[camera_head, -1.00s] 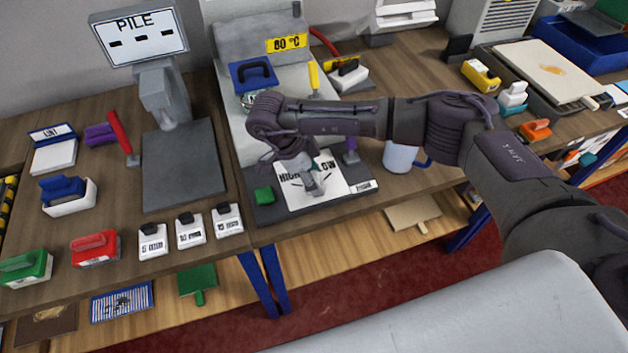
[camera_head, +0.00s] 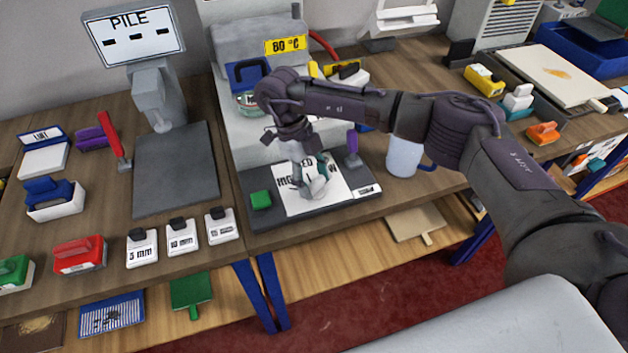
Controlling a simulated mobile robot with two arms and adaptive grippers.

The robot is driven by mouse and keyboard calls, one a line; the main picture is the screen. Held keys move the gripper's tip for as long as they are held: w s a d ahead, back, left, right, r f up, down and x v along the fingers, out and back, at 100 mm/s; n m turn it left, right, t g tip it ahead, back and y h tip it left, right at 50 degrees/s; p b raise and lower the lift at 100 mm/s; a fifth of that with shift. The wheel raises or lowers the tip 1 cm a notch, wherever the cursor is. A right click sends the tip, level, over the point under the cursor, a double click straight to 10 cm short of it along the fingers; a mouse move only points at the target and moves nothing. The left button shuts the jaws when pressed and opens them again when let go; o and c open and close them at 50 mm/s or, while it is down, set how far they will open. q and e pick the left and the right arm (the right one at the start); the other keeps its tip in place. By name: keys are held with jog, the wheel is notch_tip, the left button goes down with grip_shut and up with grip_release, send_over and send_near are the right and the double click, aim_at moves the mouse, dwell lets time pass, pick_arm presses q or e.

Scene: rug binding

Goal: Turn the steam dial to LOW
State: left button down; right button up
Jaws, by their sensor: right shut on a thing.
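The steam dial's white plate (camera_head: 337,198) lies on a dark base at the front of the grey machine in the middle. Its printed lettering is partly hidden by my gripper, and I cannot read which setting the dial points to. My right gripper (camera_head: 309,171) reaches down over the plate from the right and is shut on the grey dial knob (camera_head: 315,188). The fingers cover much of the knob. My left gripper is not in view.
A white mug (camera_head: 404,157) stands farther right. A PILE display (camera_head: 133,32) stands behind.

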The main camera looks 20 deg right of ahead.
jog(key=shift+w+r+m, duration=0.1)
jog(key=shift+m, duration=0.2)
jog(key=o, duration=1.2)
jog(key=shift+c, duration=0.2)
jog(key=v, duration=1.2)
jog(key=shift+d, duration=0.1)
